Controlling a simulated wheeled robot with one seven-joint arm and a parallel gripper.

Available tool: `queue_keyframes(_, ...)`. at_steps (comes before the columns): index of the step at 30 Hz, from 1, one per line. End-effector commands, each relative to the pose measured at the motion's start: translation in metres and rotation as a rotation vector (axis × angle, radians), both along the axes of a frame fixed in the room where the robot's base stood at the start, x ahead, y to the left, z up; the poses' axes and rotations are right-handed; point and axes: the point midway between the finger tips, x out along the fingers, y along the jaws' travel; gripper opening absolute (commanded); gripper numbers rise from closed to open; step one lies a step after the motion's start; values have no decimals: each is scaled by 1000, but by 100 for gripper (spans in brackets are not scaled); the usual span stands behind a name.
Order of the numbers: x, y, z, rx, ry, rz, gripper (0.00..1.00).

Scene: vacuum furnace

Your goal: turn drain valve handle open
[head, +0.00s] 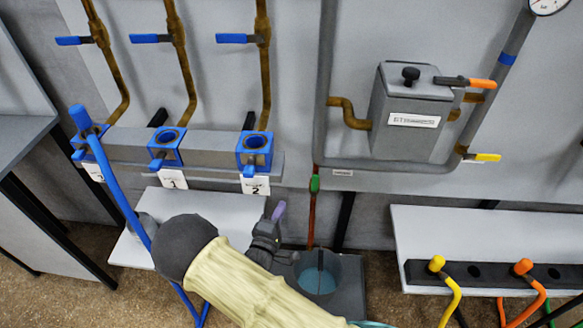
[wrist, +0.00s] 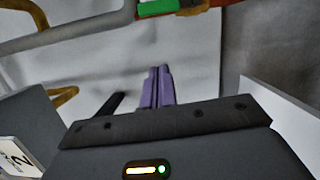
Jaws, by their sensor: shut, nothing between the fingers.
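The drain valve handle is a small green lever (head: 315,184) on the thin copper drain pipe (head: 311,216) below the grey pipework in the head view. It also shows at the top edge of the wrist view (wrist: 157,8), partly cut off. I cannot tell how far it is turned. My gripper (head: 279,210) is below and left of the green handle in the head view, apart from it. Its purple fingers (wrist: 158,88) are together, empty, and point up toward the handle in the wrist view.
A dark bucket with bluish liquid (head: 318,281) stands under the drain pipe. Blue-fitted ports (head: 255,150) on a grey manifold are left of my gripper. A grey box (head: 408,112) with orange- and yellow-handled valves is above right. A shelf (head: 450,220) with coloured hoses is at right.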

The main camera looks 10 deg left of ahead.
Motion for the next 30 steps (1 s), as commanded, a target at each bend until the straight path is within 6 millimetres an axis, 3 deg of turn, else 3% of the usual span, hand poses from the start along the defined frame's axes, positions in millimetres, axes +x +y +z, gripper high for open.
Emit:
queue_keyframes(5, 1, -1, 0, 7, 5, -2, 0)
queue_keyframes(11, 22, -19, 3, 153, 118, -41, 0)
queue_keyframes(15, 42, -45, 8, 374, 275, -99, 0)
queue_keyframes(20, 52, -76, 19, 637, 446, -178, 0)
queue_keyframes(26, 47, -116, 43, 928, 625, -290, 0)
queue_keyframes(30, 31, -146, 65, 1096, 730, -380, 0)
